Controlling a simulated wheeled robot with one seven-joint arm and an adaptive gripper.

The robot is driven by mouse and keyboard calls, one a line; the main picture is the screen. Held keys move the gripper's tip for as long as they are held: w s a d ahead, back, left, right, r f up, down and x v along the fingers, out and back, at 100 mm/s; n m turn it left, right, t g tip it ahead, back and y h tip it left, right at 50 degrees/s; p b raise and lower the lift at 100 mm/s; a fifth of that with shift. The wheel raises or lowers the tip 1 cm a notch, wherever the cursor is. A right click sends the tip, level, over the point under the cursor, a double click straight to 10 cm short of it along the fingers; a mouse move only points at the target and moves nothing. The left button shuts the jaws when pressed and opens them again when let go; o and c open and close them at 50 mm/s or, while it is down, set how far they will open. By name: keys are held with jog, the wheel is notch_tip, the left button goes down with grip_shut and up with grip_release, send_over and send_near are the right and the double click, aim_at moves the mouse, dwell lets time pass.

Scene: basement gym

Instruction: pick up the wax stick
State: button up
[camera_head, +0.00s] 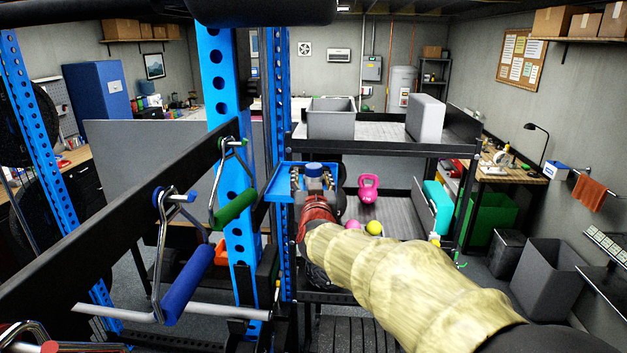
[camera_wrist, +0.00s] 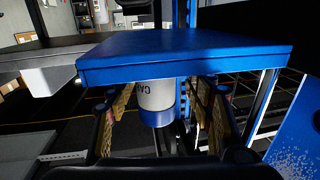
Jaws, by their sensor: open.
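The wax stick, a white cylinder with a blue end and dark lettering, shows in the wrist view (camera_wrist: 154,95), where the picture looks upside down. It stands on a blue tray (camera_wrist: 185,52). In the head view only the blue top of the wax stick (camera_head: 315,169) shows, on the same tray (camera_head: 279,188) fixed by the blue upright. My gripper (camera_head: 317,183) is at the tray. In the wrist view, the fingers of my gripper (camera_wrist: 163,100) are open, one on each side of the wax stick, with visible gaps. The stick's lower part is partly hidden in the head view.
A blue rack upright (camera_head: 219,110) stands just left of the tray. Green (camera_head: 236,205) and blue (camera_head: 188,284) handles hang nearby. A black shelf unit (camera_head: 380,150) behind bears grey bins, a pink kettlebell (camera_head: 369,188) and small balls.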

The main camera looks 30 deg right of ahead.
jog(key=w+d, duration=0.1)
jog(key=w, duration=0.1)
jog(key=shift+w+d+r+p, duration=0.4)
jog(key=shift+w+d+f, duration=0.1)
jog(key=shift+w+d, duration=0.05)
jog(key=shift+w, duration=0.25)
jog(key=shift+s, duration=0.15)
jog(key=shift+c, duration=0.6)
jog(key=c, duration=1.1)
grip_shut()
